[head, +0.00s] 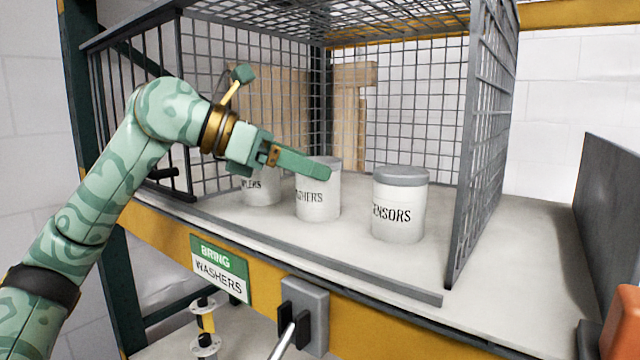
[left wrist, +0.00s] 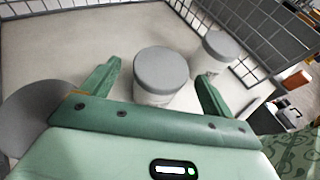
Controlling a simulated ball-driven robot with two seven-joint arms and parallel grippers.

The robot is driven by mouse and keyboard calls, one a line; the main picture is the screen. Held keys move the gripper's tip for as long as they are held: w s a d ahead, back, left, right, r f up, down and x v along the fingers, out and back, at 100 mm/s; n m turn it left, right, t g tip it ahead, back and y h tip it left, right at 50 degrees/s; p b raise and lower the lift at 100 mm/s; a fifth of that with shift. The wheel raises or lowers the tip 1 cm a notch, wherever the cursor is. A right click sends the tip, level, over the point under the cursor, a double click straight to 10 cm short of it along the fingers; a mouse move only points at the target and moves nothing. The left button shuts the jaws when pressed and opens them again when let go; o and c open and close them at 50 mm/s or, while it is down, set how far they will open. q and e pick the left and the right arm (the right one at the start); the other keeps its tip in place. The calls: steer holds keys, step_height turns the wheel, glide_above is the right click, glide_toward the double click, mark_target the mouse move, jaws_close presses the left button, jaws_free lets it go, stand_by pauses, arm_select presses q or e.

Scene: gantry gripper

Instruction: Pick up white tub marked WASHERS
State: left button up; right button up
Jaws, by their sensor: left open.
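The white tub marked WASHERS (head: 318,206) stands upright on the grey shelf, in the middle of a row of three grey-lidded tubs. In the left wrist view, the open fingers (left wrist: 160,72) lie to either side of what appears to be the same tub (left wrist: 158,97). I see no contact. My right gripper is not in view.
A tub marked SENSORS (head: 400,215) stands to the right. A wire mesh cage (head: 487,110) surrounds the back and sides. The front rail carries a BRING WASHERS sign (head: 219,268).

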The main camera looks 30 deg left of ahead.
arm_select(q)
steer(key=p+x, duration=0.1)
steer(key=x, duration=0.3)
steer(key=shift+w+d, duration=0.25)
steer(key=shift+d, duration=0.05)
steer(key=shift+s+a, duration=0.1)
steer(key=c, duration=1.3)
steer(key=shift+r, duration=0.15)
